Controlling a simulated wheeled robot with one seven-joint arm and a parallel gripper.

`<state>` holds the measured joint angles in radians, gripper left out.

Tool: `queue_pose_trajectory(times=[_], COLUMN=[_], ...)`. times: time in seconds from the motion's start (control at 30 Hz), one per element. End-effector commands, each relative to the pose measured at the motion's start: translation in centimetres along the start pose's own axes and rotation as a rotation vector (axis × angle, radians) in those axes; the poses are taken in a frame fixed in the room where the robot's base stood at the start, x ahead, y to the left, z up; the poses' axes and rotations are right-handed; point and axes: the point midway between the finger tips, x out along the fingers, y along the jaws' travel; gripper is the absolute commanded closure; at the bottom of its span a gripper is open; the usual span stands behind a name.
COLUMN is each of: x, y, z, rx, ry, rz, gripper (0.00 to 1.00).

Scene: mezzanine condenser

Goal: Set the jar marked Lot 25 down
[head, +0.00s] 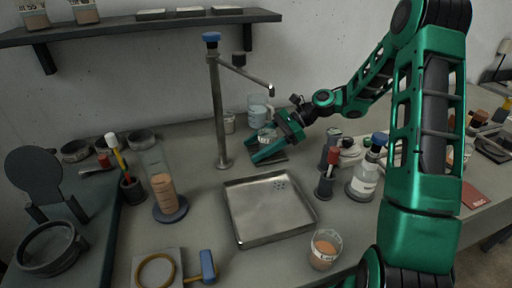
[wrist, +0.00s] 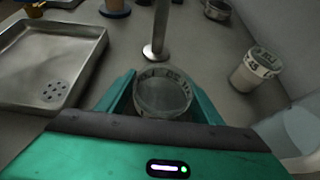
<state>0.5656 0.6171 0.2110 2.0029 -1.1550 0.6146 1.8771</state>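My gripper (head: 264,149) is low over the bench, right of the tap post. It is closed around a small clear jar (head: 267,135), with a finger against each side. In the wrist view the jar (wrist: 163,97) stands between the teal fingers, its rim facing the camera. There is dark lettering near its rim, too blurred for me to read the lot number. I cannot tell whether its base touches the bench. A second jar (wrist: 255,69), pale with a white marked label, stands apart to the right in the wrist view.
The tap post (head: 219,110) rises just left of my gripper. A beaker of bluish liquid (head: 258,112) stands close behind. A metal tray (head: 268,207) lies in front, with a jar of orange contents (head: 324,250) near its corner. Bottles, including one with a blue cap (head: 366,180), stand to the right.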

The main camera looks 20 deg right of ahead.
Motion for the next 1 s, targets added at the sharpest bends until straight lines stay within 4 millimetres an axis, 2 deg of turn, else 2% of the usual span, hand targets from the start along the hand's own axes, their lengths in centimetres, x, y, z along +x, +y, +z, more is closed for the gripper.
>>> queue_pose_trajectory(times=[0.27, 0.37, 0.7, 0.83, 1.0], x=[-0.8, -2.2, -9.0, -10.8, -12.1], y=[-0.1, -0.1, -0.1, -0.1, 0.0], z=[0.2, 0.1, 0.1, 0.1, 0.1], rx=[0.001, 0.0, -0.001, 0.0, 0.0], ry=[0.0, 0.001, 0.0, 0.0, 0.0], rz=[-0.003, -0.005, -0.005, -0.004, -0.002], gripper=[0.4, 0.4, 0.4, 0.4, 0.4])
